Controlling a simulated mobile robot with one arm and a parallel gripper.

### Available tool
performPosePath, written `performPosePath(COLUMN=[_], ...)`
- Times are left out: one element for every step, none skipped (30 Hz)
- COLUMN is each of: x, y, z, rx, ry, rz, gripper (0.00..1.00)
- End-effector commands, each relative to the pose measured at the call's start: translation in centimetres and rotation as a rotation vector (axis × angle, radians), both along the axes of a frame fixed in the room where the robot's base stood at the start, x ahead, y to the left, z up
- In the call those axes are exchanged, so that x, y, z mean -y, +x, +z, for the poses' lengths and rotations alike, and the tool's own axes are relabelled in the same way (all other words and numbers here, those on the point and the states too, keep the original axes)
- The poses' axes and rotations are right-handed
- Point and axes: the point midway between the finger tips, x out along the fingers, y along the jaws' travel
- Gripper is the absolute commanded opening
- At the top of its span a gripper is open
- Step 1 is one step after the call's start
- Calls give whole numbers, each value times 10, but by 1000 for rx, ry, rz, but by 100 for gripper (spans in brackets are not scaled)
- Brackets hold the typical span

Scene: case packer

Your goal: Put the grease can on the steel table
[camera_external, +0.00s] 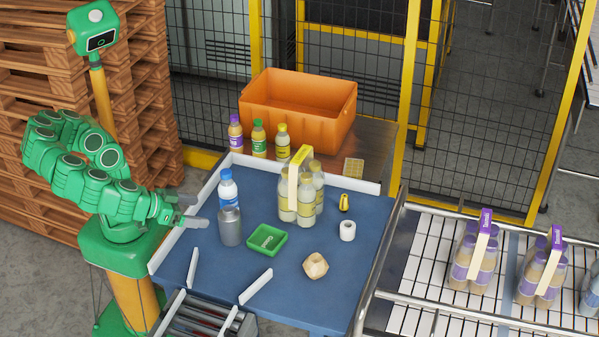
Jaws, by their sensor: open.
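A plain grey cylindrical can (230,228), which looks like the grease can, stands upright on the blue table (320,274), just in front of a blue-capped bottle (227,189). A brownish metal-topped table (378,140), which looks like the steel table, stands behind the blue one, past a white rail. My gripper (199,210) is open and empty at the left edge of the blue table, a short way left of the can and not touching it.
On the metal table are an orange crate (297,119), several bottles (258,139) and a yellowish sponge-like block (353,169). The blue table also holds a bottle pack (300,198), green tray (267,251), white roll (347,231), small yellow item (344,202) and tan faceted object (315,265).

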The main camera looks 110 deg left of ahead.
Motion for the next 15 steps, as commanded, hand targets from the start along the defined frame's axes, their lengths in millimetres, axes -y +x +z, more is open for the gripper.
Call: performPosePath(x=[5, 7, 8, 10, 11, 12, 13, 14, 15, 15, 15, 16, 16, 16, 16], y=[-4, -6, -9, -11, -12, -14, -15, -15, -16, -16, -17, -17, -17, -17, -17], z=[4, 5, 7, 8, 9, 10, 10, 11, 11, 12, 12, 12, 12, 12, 12], rx=[2, 1, 0, -1, -2, -3, -3, -2, -2, -2, -2, -2, -2, -2, -2], ry=[0, 0, 0, 1, 2, 1, 1, 1, 1, 1, 1, 1, 1, 1, 1], rz=[-3, -2, 1, 2, 2, 3, 3, 2, 2, 2, 2, 2, 2, 2, 2], gripper=[90, 90, 90, 90, 90, 90, 86, 81, 78, 78, 78, 78, 78, 78, 78])
